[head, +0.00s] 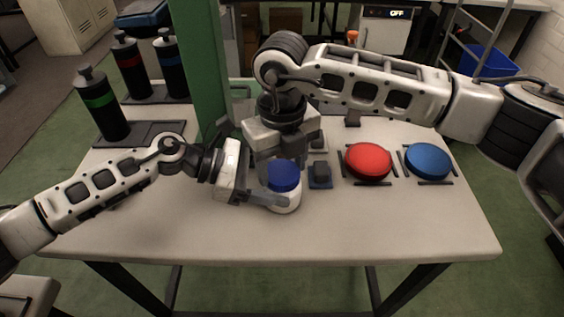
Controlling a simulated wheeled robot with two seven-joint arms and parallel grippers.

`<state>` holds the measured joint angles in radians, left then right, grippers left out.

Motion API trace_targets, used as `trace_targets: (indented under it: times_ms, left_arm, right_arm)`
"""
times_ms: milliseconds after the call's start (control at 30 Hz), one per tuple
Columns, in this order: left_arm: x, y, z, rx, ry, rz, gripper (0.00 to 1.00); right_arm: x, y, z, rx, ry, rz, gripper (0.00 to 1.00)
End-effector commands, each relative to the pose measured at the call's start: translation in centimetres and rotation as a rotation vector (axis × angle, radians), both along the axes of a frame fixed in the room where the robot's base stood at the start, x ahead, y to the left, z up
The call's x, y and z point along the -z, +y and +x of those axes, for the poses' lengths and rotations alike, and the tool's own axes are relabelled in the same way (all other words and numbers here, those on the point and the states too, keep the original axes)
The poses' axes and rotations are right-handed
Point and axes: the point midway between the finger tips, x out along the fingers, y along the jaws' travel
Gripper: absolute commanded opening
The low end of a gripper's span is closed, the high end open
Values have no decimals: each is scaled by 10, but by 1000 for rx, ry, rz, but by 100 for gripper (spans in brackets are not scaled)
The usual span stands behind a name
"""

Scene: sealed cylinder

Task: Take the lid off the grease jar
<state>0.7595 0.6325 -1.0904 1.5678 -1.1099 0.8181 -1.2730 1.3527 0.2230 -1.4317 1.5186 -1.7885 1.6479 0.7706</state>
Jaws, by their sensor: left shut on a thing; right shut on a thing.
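The grease jar (284,203) is a white cylinder standing upright on the table, left of its middle front. Its blue lid (284,176) sits on top of the jar. My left gripper (272,200) reaches in from the left and is shut on the white body of the jar. My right gripper (283,163) comes down from above and is shut on the blue lid. The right gripper's fingers are partly hidden behind the lid and by its own wrist.
A red round button (368,161) and a blue round button (428,160) sit to the right. A small dark blue block (320,174) is close beside the jar. A green post (206,70) and several black bottles (102,105) stand behind left. The front table strip is clear.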

Motion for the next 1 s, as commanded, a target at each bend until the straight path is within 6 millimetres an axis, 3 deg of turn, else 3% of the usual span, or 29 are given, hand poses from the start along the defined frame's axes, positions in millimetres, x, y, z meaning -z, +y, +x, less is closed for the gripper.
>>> trace_targets:
  times_ms: [33, 67, 133, 467, 800, 867, 1000]
  left_arm:
    - [0, 1, 0, -1, 0, 1, 0]
    - [0, 1, 0, -1, 0, 1, 0]
    - [0, 1, 0, -1, 0, 1, 0]
    - [0, 0, 0, -1, 0, 1, 0]
    - [0, 0, 0, -1, 0, 1, 0]
    - [0, 0, 0, -1, 0, 1, 0]
    - [0, 0, 0, 0, 0, 1, 0]
  right_arm:
    - [-1, -1, 0, 2, 0, -1, 29]
    - [-1, -1, 0, 2, 0, -1, 62]
    - [-1, 0, 0, 3, 0, -1, 78]
    - [-3, 0, 0, 3, -1, 0, 78]
    - [-42, 0, 0, 4, -3, 1, 78]
    - [-45, 0, 0, 6, -1, 0, 70]
    - [-49, 0, 0, 87, -2, 0, 70]
